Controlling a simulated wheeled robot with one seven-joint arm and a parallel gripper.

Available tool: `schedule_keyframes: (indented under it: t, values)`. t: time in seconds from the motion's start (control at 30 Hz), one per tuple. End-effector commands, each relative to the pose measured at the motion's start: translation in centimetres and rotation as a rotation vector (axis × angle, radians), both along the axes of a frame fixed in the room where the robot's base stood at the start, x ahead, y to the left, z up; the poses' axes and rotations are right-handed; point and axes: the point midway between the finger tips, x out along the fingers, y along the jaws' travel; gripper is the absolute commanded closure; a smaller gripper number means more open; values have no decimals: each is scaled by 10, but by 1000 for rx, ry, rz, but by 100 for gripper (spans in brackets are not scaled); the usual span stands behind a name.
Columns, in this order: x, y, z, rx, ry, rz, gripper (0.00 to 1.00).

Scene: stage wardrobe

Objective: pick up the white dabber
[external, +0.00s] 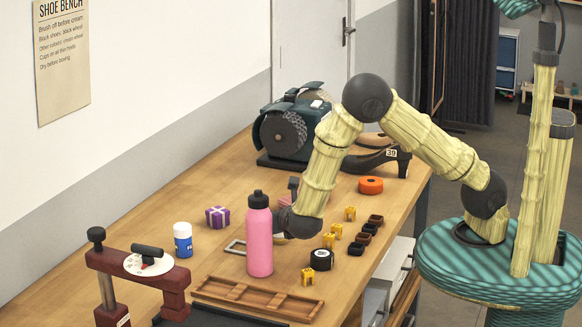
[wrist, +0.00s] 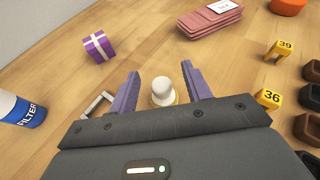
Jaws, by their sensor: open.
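The white dabber (wrist: 162,92) stands on the bench in the wrist view, a small white rounded piece with a yellowish rim at its base. My gripper (wrist: 158,82) is open, with one purple finger on each side of the dabber and gaps visible between. I cannot tell how far above the bench the fingertips are. In the external view my wrist (external: 298,222) is low over the bench behind the pink bottle (external: 260,240), and the dabber and fingers are hidden there.
A purple gift box (wrist: 99,46), a filter can (wrist: 20,110) and a pink stack (wrist: 210,22) lie around the dabber. Numbered yellow markers (wrist: 268,99) and small dark cups stand to the right. A wooden tray (external: 255,298) lies in front.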

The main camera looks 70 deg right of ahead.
Motion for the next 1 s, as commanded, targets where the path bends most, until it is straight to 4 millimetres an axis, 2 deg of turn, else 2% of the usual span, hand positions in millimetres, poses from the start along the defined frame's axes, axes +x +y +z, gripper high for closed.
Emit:
schedule_keyframes:
  t: [0.17,0.37,0.9,0.93,1.0]
  values:
    - [0,-2,-28,-3,3,-3,51]
    - [16,-21,-34,-1,0,-2,51]
    - [17,-22,-35,1,-1,0,51]
    - [17,-22,-35,1,-1,0,53]
    - [17,-22,-35,1,-1,0,67]
